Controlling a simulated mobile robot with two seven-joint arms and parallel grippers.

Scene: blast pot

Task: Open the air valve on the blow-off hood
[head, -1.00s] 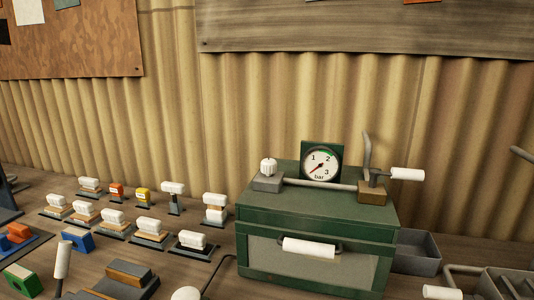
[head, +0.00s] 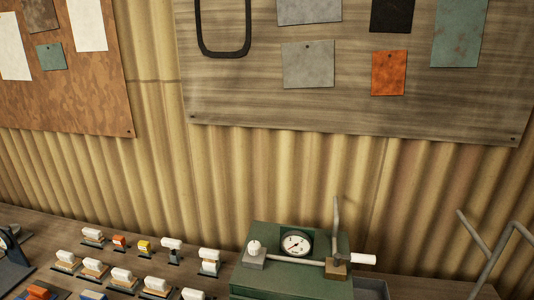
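The blow-off hood is a green box (head: 265,285) at the bottom of the head view, its lower part cut off. On its top a thin pipe (head: 300,260) runs from a grey block with a white knob (head: 254,247) to a brass valve block (head: 336,271). The valve lever has a white handle (head: 362,258) pointing right from that block. Neither of my grippers is in view.
Rows of small white-topped blocks (head: 122,278), one orange and one yellow, stand on the bench left of the hood. A forked grey rod stand (head: 490,255) rises at the right. Boards with pinned sheets (head: 308,65) hang on the corrugated wall.

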